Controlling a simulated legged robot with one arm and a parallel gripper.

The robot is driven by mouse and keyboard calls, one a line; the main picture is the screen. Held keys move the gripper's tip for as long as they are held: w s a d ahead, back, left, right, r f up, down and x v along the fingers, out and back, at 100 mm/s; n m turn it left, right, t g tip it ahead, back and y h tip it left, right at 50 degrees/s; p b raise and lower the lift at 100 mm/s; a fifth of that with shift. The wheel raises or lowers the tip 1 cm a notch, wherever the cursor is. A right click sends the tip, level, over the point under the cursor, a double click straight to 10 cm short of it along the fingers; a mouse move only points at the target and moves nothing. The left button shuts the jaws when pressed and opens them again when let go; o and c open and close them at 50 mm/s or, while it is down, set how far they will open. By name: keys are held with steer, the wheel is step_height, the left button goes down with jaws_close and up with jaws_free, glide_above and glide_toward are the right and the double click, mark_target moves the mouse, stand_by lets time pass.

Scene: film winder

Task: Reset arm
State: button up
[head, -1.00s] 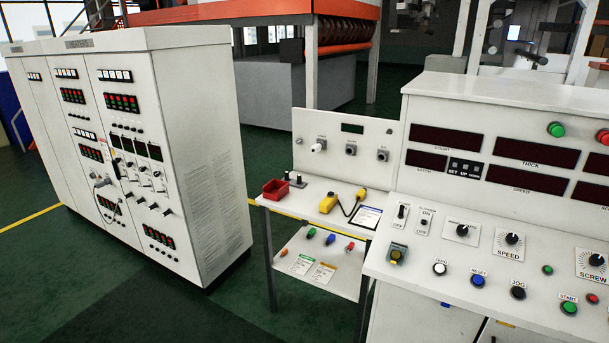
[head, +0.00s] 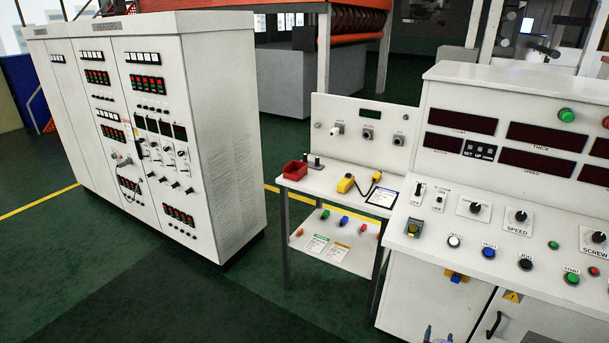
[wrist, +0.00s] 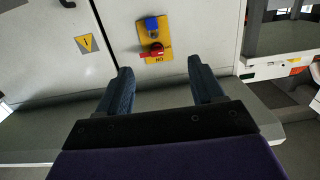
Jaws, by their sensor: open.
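My gripper (wrist: 162,88) is open and empty in the wrist view, its two dark fingers spread apart. In the head view the tips of my gripper (head: 438,338) just show at the bottom edge, in front of the white control console (head: 420,290). The fingers seem apart from the console, though the gap is hard to judge.
A tall white heater cabinet (head: 228,130) stands at the left. A small side table (head: 325,185) with a red bin (head: 295,170) and a yellow handheld device (head: 346,183) stands between it and the console. The green floor (head: 150,290) at the front left is clear.

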steer(key=w+a+r+n+g+y, duration=0.1)
steer(key=w+a+r+g+y, duration=0.1)
steer(key=w+a+r, duration=0.35)
steer(key=w+a+r+g+y, duration=0.1)
steer(key=w+a+r+y, duration=0.15)
steer(key=r, duration=0.65)
steer(key=s+a+r+n+g+y, duration=0.2)
steer(key=s+a+r+g+y, duration=0.3)
steer(key=a+r, duration=0.75)
steer(key=s+a+r+g, duration=0.1)
steer(key=s+a+r, duration=0.25)
steer(key=s, duration=0.35)
steer(key=s+a+r+n+g+h, duration=0.1)
steer(key=s+a+r, duration=0.1)
steer(key=s+r, duration=0.35)
steer(key=s+a+r+g, duration=0.1)
steer(key=s+a+r, duration=0.2)
steer(key=s, duration=0.4)
steer(key=s+a+r+g, duration=0.1)
steer(key=s+r+g, duration=0.1)
steer(key=s, duration=0.7)
steer(key=s+a+r+n+g, duration=0.1)
steer(key=s+a+r, duration=0.1)
steer(key=s, duration=0.8)
steer(key=s+a+r+n+g, duration=0.1)
steer(key=s+a+r+g, duration=0.1)
steer(key=s, duration=0.8)
steer(key=shift+s+r+g, duration=0.15)
steer(key=shift+r+g, duration=0.15)
steer(key=shift+r, duration=0.1)
